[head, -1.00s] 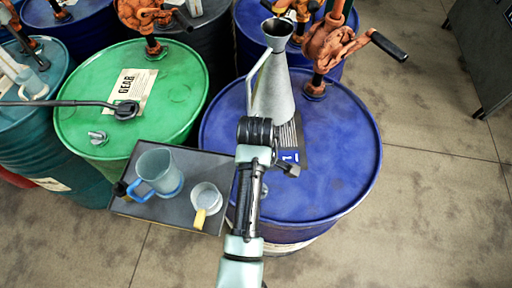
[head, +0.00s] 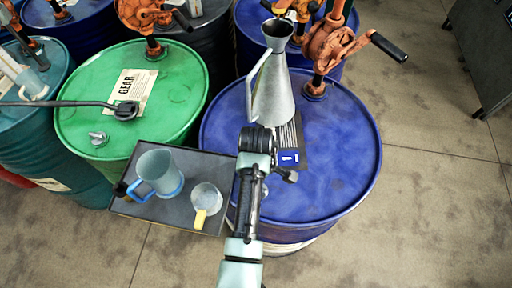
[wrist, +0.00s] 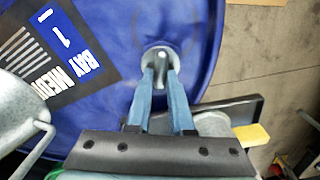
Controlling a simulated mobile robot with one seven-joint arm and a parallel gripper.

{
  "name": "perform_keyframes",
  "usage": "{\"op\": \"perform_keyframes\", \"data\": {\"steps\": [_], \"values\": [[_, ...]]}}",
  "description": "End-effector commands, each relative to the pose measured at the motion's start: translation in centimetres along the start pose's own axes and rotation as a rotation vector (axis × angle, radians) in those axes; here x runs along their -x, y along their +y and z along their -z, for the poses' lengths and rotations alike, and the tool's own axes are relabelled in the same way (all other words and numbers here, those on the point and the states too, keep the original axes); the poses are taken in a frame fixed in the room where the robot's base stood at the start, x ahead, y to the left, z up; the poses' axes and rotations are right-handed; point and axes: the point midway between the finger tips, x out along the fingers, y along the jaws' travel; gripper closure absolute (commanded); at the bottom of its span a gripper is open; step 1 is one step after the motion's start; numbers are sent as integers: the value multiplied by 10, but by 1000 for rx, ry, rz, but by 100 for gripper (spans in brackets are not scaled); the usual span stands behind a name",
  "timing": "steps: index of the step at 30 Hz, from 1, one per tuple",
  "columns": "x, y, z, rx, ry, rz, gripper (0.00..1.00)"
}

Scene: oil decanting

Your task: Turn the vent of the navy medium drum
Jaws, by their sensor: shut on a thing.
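The navy drum (head: 335,165) stands upright at the centre right of the head view; its blue top also fills much of the wrist view (wrist: 115,95). Its label (wrist: 65,45) shows a "1" and partly readable words. The vent (wrist: 162,54) is a small grey fitting with a raised tab near the drum's rim. My gripper (wrist: 161,74) is shut on the vent, with one blue finger on each side of the tab. In the head view my arm hides the vent and the fingertips.
A metal funnel-topped can (head: 273,90) and an orange hand pump (head: 328,50) stand on the navy drum. A dark tray (head: 210,163) with a blue-handled jug (head: 158,172) and a yellow-handled cup (head: 206,199) sits left of my arm. A green drum (head: 175,90) stands beyond it.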

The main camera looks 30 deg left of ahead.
Motion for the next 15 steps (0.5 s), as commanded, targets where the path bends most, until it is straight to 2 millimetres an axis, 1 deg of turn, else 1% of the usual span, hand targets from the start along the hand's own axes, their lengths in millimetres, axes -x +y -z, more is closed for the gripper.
{"op": "perform_keyframes", "data": {"steps": [8,15], "values": [[1,0,0,-14,0,1,100],[2,1,0,-111,0,1,100]]}}
